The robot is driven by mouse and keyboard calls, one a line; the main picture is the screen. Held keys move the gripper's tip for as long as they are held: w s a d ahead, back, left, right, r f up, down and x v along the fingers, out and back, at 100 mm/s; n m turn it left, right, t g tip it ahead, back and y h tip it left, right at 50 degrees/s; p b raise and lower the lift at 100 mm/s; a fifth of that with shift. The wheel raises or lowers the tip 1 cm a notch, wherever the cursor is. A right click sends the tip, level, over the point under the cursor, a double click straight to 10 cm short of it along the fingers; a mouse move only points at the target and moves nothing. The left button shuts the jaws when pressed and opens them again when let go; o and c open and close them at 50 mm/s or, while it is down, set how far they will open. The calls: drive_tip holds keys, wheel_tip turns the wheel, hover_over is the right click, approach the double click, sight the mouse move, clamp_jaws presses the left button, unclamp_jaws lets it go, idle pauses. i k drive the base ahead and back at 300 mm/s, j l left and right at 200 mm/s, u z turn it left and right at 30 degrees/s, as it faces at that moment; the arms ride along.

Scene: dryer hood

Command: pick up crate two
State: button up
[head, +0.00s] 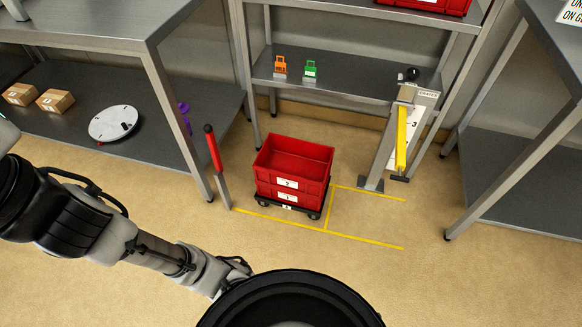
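Crate two (310,182) is a red open-topped crate with a white label that seems to read 2. It is stacked upright on another red crate (312,200), whose label seems to read 1. Both stand on a low black wheeled dolly (300,211) on the floor. Crate two looks empty from above. The end of my arm, with my gripper (238,268), is at the lower middle, in front and to the left of the stack and apart from it. The fingers are too small and partly hidden to read.
A red-topped post (214,150) stands just left of the stack. A grey stand with a yellow bar (402,138) is to its right. Yellow lines (365,241) mark the floor. Metal tables and a shelf (345,77) with small orange and green items surround the area. Floor in front is clear.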

sight(289, 164)
drive_tip(key=i+l+u, duration=0.15)
drive_tip(key=i+u, duration=0.25)
drive_tip(key=i+l+u, duration=0.75)
drive_tip(key=i+j, duration=0.05)
drive_tip(key=j, duration=0.05)
